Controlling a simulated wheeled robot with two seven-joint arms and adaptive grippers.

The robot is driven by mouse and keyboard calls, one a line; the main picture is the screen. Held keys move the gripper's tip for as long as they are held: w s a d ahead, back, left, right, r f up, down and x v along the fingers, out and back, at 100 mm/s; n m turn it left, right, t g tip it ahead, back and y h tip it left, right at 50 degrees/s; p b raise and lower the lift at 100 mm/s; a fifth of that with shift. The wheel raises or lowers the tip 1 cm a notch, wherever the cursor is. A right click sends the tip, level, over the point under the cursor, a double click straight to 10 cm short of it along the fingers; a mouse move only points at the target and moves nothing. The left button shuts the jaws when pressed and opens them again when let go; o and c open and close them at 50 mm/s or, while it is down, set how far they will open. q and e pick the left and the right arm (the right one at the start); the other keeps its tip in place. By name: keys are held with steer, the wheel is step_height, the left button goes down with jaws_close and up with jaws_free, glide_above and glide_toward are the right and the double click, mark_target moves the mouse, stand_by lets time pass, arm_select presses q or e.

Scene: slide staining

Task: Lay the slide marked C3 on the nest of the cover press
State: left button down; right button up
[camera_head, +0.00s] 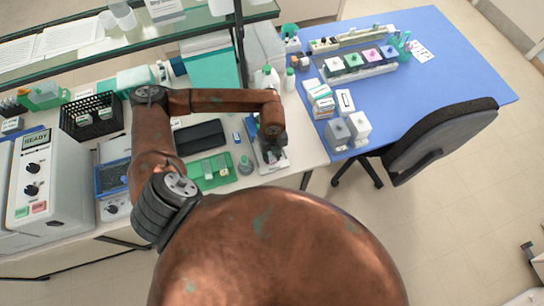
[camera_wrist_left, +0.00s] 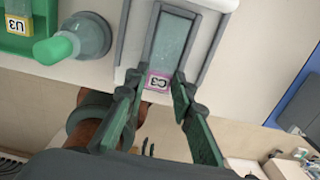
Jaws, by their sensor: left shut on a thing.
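The slide marked C3 (camera_wrist_left: 170,40) is a clear strip with a pink-edged label, seen in the left wrist view. It lies along the grey-railed channel of the white cover press (camera_wrist_left: 118,76); whether it rests fully on the nest I cannot tell. My left gripper (camera_wrist_left: 160,80) is shut on the slide's label end, one green finger on each side. In the head view my left gripper (camera_head: 271,137) is over the cover press (camera_head: 274,164), and the slide is hidden or too small to make out there. My right gripper is not in view.
A green tray (camera_head: 222,181) with slides and a dropper bottle (camera_head: 245,166) stand left of the press. A black basket (camera_head: 93,131) and a READY machine (camera_head: 32,190) are further left. A glass shelf (camera_head: 70,62) hangs behind. A blue table (camera_head: 440,70) with racks and a chair is right.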

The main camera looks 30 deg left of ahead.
arm_select(q)
steer(key=c, duration=2)
jaws_free()
steer(key=shift+s+d+f, duration=0.1)
steer(key=shift+s+f, duration=0.2)
steer(key=shift+f, duration=0.25)
steer(key=o, duration=0.4)
steer(key=shift+w, duration=0.2)
steer(key=shift+s, duration=0.1)
steer(key=shift+r, duration=0.1)
step_height(320, 180, up, 12)
steer(key=shift+r, duration=0.1)
